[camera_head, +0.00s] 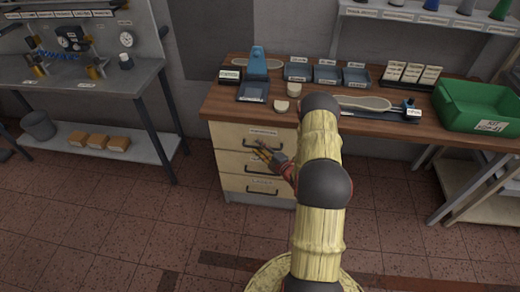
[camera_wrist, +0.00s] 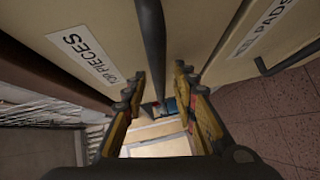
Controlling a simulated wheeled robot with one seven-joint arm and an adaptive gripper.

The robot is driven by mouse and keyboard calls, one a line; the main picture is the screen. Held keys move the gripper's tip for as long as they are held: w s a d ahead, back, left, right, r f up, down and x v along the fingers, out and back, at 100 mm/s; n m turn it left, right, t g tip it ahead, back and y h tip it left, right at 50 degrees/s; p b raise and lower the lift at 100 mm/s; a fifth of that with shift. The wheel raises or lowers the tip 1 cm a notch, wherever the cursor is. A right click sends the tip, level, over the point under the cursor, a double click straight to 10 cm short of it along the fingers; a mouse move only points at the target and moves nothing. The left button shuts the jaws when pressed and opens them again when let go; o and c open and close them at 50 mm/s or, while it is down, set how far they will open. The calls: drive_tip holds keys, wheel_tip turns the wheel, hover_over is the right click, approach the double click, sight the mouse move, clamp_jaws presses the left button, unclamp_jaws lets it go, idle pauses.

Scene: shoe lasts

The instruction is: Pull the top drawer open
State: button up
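The top drawer (camera_head: 228,134) is the uppermost of three pale drawer fronts under the wooden bench and looks flush with the cabinet. In the wrist view its front (camera_wrist: 95,20) bears a "TOP PIECES" label (camera_wrist: 90,57). Its dark bar handle (camera_wrist: 152,45) runs down the picture between my fingers. My gripper (camera_head: 262,152) is at the handle, with yellow fingers on either side of it in the wrist view (camera_wrist: 160,100). The fingers are apart, with gaps to the bar. I cannot tell whether either finger touches it. My gripper partly hides the drawers in the head view.
The bench top (camera_head: 225,100) carries trays, a shoe last form and a green bin (camera_head: 475,105). A grey workbench (camera_head: 90,85) stands left. Tiled floor before the cabinet is clear.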

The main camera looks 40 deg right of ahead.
drive_tip(key=c, duration=0.3)
drive_tip(key=c, duration=0.4)
clamp_jaws()
